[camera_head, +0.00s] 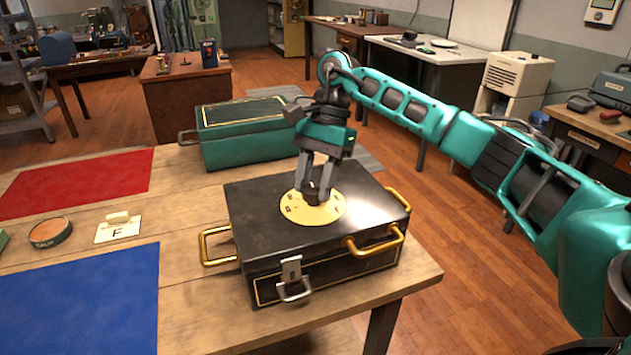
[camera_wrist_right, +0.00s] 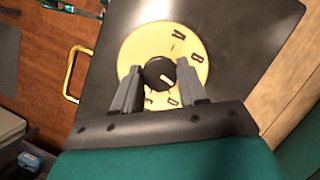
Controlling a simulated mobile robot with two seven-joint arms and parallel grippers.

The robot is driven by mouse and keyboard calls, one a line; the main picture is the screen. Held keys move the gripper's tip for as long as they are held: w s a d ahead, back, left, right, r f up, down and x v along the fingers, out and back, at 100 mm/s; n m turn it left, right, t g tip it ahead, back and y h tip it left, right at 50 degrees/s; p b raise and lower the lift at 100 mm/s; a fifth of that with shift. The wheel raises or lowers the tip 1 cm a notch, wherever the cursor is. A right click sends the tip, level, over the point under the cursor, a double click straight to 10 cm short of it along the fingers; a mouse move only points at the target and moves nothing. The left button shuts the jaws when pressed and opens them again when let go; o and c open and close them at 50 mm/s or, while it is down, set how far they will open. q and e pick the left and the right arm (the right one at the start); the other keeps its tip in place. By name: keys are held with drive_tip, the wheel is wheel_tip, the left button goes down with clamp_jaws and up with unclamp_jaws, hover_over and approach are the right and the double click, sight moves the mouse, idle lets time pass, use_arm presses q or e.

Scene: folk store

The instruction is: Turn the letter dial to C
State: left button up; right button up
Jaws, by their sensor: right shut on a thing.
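The letter dial is a round cream plate (camera_head: 327,211) with dark letters on the lid of a black box (camera_head: 262,228). In the right wrist view the dial plate (camera_wrist_right: 135,48) has a round black knob (camera_wrist_right: 157,71) at its centre. A white mark on the knob points to the lower right, towards one finger. That finger hides part of the letter ring there. Letters that look like A and B show above it. My right gripper (camera_head: 318,193) points down from above and is shut on the knob, a finger on each side. My left gripper is out of view.
The black box has brass handles (camera_head: 375,245) and a front latch (camera_head: 292,275). A green box (camera_head: 240,145) stands behind it. On the table left are a red mat (camera_head: 80,182), a blue mat (camera_head: 85,300), a card marked F (camera_head: 118,232) and a round tin (camera_head: 50,233).

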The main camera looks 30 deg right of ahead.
drive_tip(key=shift+n, duration=0.8)
drive_tip(key=shift+g, duration=0.3)
drive_tip(key=o, duration=1)
drive_tip(key=shift+o, duration=0.2)
drive_tip(key=p+v, duration=0.3)
drive_tip(key=v, duration=1)
drive_tip(key=shift+a, duration=0.25)
